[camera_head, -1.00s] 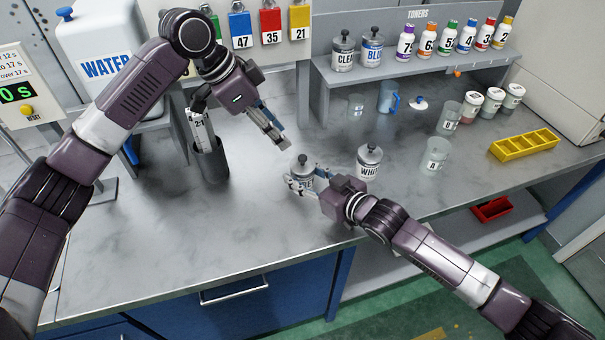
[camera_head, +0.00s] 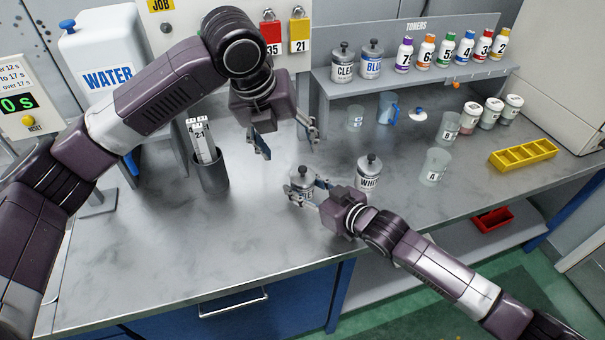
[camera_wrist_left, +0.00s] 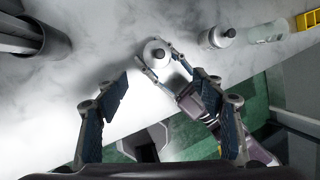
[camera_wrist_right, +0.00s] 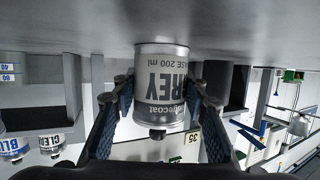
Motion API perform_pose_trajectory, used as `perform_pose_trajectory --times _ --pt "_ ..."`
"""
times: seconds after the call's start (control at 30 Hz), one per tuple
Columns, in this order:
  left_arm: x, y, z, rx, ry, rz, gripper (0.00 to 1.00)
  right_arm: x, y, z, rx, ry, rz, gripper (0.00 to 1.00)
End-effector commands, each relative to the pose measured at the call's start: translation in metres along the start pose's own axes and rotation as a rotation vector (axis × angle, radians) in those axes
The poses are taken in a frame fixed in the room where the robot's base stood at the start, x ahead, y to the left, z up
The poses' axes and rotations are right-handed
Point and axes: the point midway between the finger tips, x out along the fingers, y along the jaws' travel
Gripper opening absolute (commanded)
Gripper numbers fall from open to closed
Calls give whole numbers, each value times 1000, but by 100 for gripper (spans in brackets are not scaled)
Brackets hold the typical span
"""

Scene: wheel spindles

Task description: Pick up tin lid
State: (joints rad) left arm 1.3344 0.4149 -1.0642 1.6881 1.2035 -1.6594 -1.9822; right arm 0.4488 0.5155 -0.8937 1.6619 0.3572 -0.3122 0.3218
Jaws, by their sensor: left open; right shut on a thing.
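The grey-paint tin (camera_head: 302,183) stands on the bench, and its label shows in the right wrist view (camera_wrist_right: 163,88). Its lid (camera_head: 303,172) is on it, with a small dark knob that shows in the left wrist view (camera_wrist_left: 160,53). My right gripper (camera_head: 300,187) is shut around the tin's body from the side. My left gripper (camera_head: 288,145) is open and empty above and slightly left of the tin, fingers pointing down. In the left wrist view the lid lies beyond the gap between its fingers, apart from them.
The white-paint tin (camera_head: 369,174) stands close to the right of the grey one. A dark cup (camera_head: 212,175) with labelled strips is on the left. Clear beakers (camera_head: 435,165), a yellow tray (camera_head: 523,153) and a toner shelf (camera_head: 420,72) lie to the right. The bench's front left is clear.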

Motion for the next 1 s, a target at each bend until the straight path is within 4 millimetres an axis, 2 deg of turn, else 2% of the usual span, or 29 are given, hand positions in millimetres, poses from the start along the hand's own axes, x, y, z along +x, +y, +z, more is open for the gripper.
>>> perform_pose_trajectory --times 0.13,0.33,0.47,0.73,1.0 --pt "-3 -3 -3 271 -24 33 63 0 0 0 0 -1 0 10" --pt "-4 -5 -5 477 -37 60 63 0 0 0 0 -1 0 10" --pt "5 -5 -6 515 -35 65 63 0 0 1 0 -1 0 10" --pt "51 -2 -3 516 -35 65 63 0 0 0 0 -1 0 10" --pt "73 -1 -2 515 -35 65 63 0 0 0 0 -1 0 10"
